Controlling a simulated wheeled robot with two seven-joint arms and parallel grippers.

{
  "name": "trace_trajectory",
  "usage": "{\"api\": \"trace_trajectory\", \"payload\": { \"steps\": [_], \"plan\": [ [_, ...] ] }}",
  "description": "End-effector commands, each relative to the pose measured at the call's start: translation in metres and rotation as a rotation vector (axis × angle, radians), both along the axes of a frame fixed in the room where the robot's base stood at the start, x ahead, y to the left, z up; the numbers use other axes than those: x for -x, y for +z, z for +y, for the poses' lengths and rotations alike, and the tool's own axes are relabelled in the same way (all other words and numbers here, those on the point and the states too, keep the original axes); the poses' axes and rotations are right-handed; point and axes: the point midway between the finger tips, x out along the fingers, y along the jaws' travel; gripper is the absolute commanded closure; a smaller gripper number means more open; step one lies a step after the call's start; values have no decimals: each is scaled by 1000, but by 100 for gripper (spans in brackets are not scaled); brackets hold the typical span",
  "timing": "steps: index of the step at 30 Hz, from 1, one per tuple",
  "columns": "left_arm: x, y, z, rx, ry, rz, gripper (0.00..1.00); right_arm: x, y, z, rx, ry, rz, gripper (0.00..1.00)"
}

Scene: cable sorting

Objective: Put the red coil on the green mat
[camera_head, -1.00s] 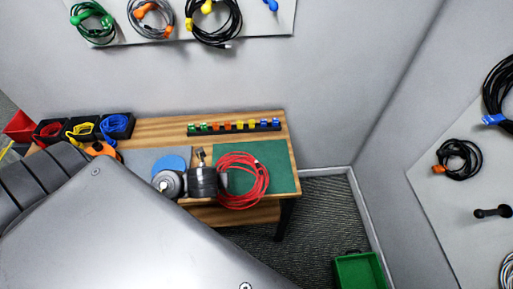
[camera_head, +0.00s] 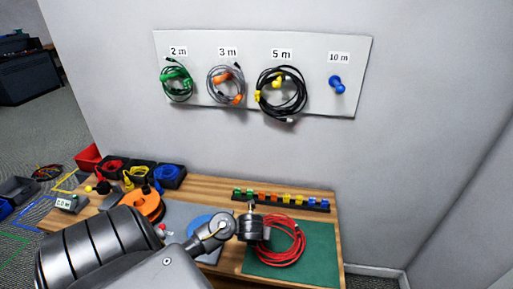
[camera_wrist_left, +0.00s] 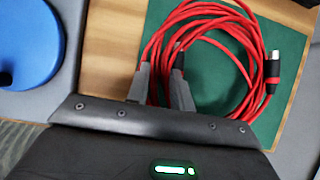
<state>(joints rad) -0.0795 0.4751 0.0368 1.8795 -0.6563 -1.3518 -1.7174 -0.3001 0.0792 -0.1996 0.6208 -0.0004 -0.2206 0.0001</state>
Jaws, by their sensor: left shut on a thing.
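The red coil (camera_head: 287,243) is a looped red cable over the left part of the green mat (camera_head: 318,262) on the wooden table. My left gripper (camera_head: 263,236) comes in from the left and is shut on the coil's near-left strands. In the left wrist view the two grey fingers (camera_wrist_left: 160,88) pinch the red cable (camera_wrist_left: 215,15), whose loops spread over the green mat (camera_wrist_left: 215,70) and partly over bare wood at the left. I cannot tell whether the coil touches the mat. My right gripper is not in view.
A blue disc (camera_head: 205,224) lies left of the coil, and an orange spool (camera_head: 143,205) is farther left. A rack of coloured clips (camera_head: 280,200) runs along the table's back. Small bins (camera_head: 170,177) stand at the back left. Coiled cables hang on a wall board (camera_head: 325,60).

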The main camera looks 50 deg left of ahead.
Motion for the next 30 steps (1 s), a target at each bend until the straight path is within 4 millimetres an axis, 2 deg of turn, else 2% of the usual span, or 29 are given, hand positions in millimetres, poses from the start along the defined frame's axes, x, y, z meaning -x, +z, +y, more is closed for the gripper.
{"api": "trace_trajectory", "payload": {
  "steps": [6, 12, 15, 23, 24, 29, 30],
  "plan": [
    [-4, -4, 2, 0, 0, -2, 100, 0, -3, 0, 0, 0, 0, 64],
    [-8, -34, 7, -2, -1, 0, 100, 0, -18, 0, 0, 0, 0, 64],
    [-8, -41, 7, -1, 0, -1, 100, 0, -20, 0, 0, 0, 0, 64],
    [-8, -41, 6, 0, 1, -1, 100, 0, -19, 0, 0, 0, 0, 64],
    [-8, -42, 6, 0, 0, 0, 76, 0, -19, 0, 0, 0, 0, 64],
    [-8, -42, 6, 0, 0, 0, 55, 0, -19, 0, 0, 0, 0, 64],
    [-8, -42, 6, 0, 0, 0, 55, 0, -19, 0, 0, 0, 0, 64]
  ]
}}
